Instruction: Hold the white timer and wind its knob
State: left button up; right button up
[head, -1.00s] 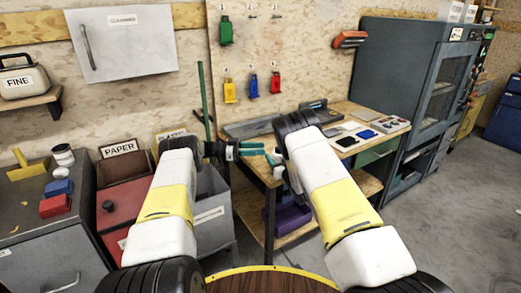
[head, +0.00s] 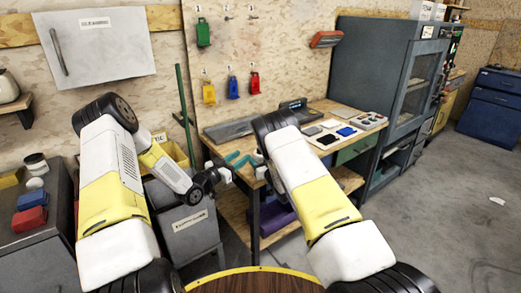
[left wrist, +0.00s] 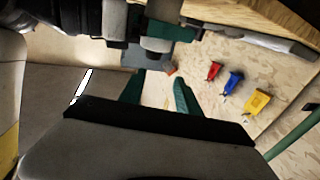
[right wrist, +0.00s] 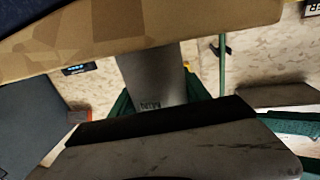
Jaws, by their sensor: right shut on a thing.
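The timer (right wrist: 150,80) shows in the right wrist view as a greyish block with "MIN" lettering, between the green fingers of my right gripper (right wrist: 158,103), which is shut on it. In the head view my right forearm hides most of that gripper; a small pale part shows beside it, but I cannot tell if it is the timer. My left gripper (head: 238,163) has its green fingers apart and points toward the right gripper. In the left wrist view the left fingers (left wrist: 157,92) have an empty gap between them. I cannot make out the knob.
The workbench (head: 222,146) stands beyond the grippers, with a dark blue item (head: 346,131) and other flat things on it. Red, blue and yellow items hang on the board above. A grey bin (head: 190,235) stands left of the bench. Open floor lies at right.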

aim_at(258, 150)
pick_arm(q)
jog(key=x, duration=0.3)
jog(key=d+x, duration=0.1)
jog(key=x, duration=0.3)
jog(key=s+f+x, duration=0.1)
jog(key=x, duration=0.3)
jog(key=shift+d, duration=0.2)
grip_shut()
